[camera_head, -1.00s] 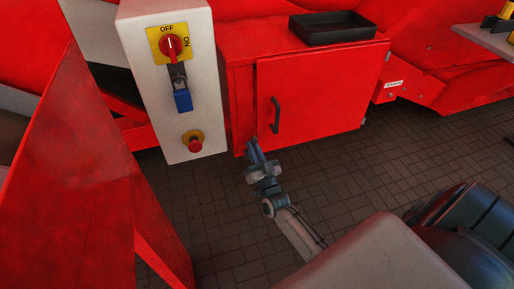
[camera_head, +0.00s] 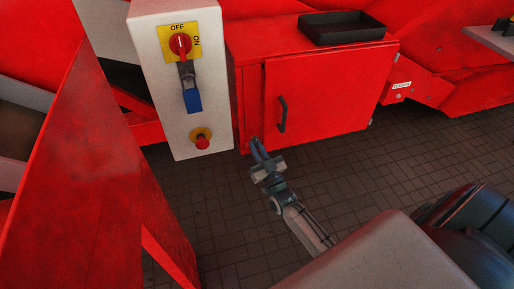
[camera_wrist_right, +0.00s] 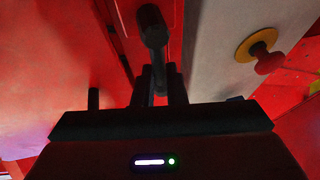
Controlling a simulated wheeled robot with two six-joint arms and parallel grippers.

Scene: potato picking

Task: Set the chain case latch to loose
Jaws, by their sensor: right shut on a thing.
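The chain case is a red box with a door (camera_head: 325,95) and a dark vertical handle (camera_head: 282,114). My right gripper (camera_head: 258,147) is at the lower left edge of this door. In the right wrist view, a dark latch lever (camera_wrist_right: 152,28) with a rounded end runs down between the two fingers of my right gripper (camera_wrist_right: 160,80), which is shut on it. In the head view the latch is mostly hidden by the fingers, and its exact setting cannot be told. My left gripper is not in view.
A black tray (camera_head: 342,28) lies on the case. Open tiled floor (camera_head: 420,150) lies in front.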

